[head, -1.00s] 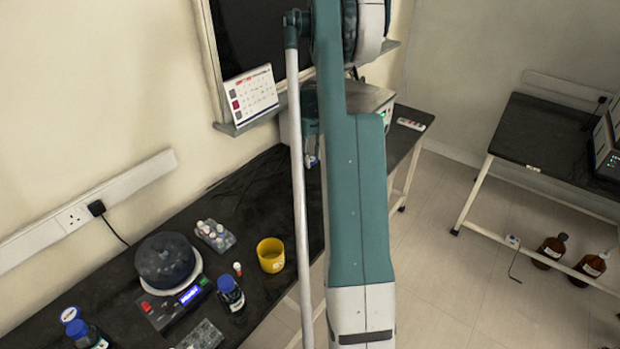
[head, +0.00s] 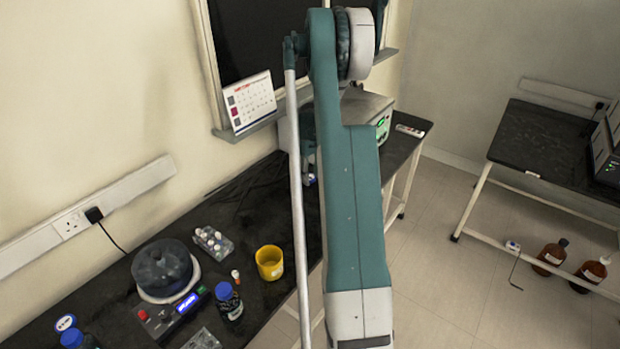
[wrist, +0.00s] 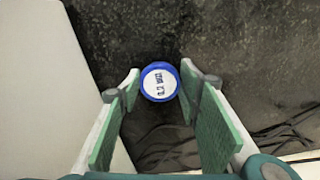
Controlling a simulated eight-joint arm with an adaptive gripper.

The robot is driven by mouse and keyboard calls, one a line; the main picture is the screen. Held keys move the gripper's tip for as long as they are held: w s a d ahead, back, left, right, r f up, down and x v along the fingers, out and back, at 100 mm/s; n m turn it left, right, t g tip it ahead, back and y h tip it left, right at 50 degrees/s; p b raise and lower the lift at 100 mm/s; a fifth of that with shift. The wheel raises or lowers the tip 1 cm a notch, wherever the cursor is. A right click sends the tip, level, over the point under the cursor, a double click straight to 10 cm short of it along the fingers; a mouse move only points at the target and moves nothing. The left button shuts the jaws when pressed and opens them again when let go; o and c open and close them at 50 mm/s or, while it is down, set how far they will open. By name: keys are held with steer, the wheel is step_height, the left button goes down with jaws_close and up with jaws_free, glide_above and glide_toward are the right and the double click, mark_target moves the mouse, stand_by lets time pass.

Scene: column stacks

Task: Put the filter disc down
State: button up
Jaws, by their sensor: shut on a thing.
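The filter disc (wrist: 160,82) shows in the wrist view as a small round piece with a blue rim and a white printed face turned to the camera. My gripper (wrist: 160,80) is shut on it, with the green-padded fingers on either side and the disc at their tips. The black bench top (wrist: 230,45) lies behind the disc; I cannot tell how far below it is. In the head view my arm hides most of the gripper, and I cannot make out the disc clearly.
A pale upright surface (wrist: 60,90) stands close on the left in the wrist view. In the head view, a grey instrument (head: 360,112) sits at the bench's far end. A yellow cup (head: 270,262), a vial rack (head: 213,242) and a dark-domed device (head: 163,268) stand nearer.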

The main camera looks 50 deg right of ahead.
steer(key=shift+f, duration=0.5)
steer(key=shift+f, duration=0.2)
steer(key=o, duration=0.7)
steer(key=shift+r, duration=0.1)
steer(key=shift+r, duration=0.15)
step_height(320, 180, up, 12)
steer(key=shift+p, duration=0.65)
